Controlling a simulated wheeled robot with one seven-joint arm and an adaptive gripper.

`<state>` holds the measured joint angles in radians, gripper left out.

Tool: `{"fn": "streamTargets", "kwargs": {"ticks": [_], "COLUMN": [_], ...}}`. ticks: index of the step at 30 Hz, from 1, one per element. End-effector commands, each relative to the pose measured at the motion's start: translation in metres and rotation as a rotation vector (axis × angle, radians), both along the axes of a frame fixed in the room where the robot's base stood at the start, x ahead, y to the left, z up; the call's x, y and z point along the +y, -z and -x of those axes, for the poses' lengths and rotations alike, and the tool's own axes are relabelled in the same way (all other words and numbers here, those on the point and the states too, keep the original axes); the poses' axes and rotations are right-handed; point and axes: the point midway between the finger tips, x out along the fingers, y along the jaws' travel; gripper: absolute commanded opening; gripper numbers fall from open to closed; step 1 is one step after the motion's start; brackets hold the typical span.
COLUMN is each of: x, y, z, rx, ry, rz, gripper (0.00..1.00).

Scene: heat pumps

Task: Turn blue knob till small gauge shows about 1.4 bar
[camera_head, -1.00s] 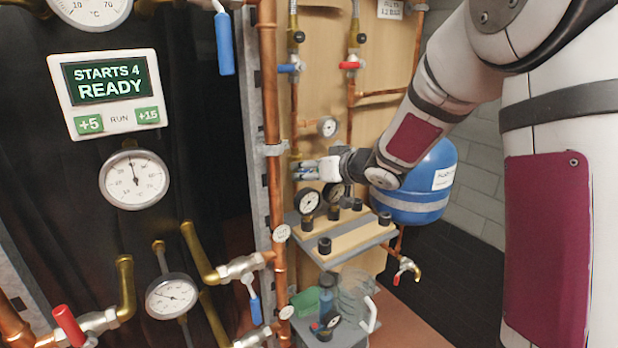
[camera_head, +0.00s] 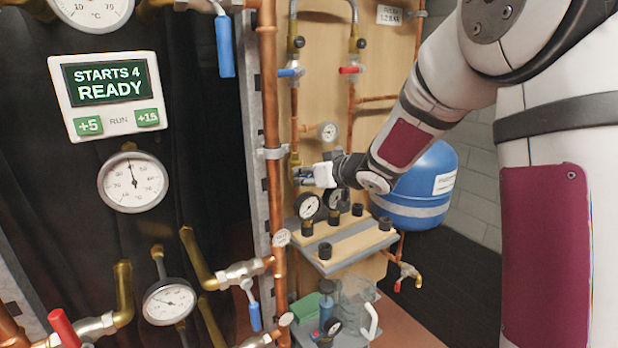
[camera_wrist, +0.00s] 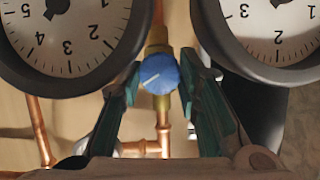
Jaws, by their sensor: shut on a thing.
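The blue knob (camera_wrist: 158,74), round with a white pointer line, sits on a brass fitting in the middle of the wrist view. My gripper (camera_wrist: 158,80) has a dark green-tipped finger on each side of it and is shut on it. In the head view my gripper (camera_head: 303,175) reaches the pipework from the right and mostly hides the knob. The small gauge (camera_head: 328,131) is on the wooden panel just above my gripper. Its face is too small to read.
Two black-rimmed gauges (camera_head: 307,206) (camera_head: 333,199) stand on a grey shelf (camera_head: 330,264) below my gripper; they fill the wrist view's upper corners. A blue tank (camera_head: 420,190) is behind my arm. Blue (camera_head: 290,72) and red (camera_head: 351,70) valve handles are above. A jug (camera_head: 360,300) stands below.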

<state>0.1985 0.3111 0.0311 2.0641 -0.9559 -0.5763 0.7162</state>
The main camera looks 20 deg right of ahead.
Motion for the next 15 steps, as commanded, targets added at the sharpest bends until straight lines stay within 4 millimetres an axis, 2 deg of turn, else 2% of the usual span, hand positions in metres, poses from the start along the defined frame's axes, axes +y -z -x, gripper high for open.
{"fn": "streamTargets", "kwargs": {"ticks": [6,15], "x": [0.0021,0.0018], "y": [0.0022,0.0005], "z": [0.0005,0.0006], "rx": [-0.054,-0.067], "ry": [-0.001,0.0], "rz": [0.155,0.21], "gripper": [0.03,0.03]}}
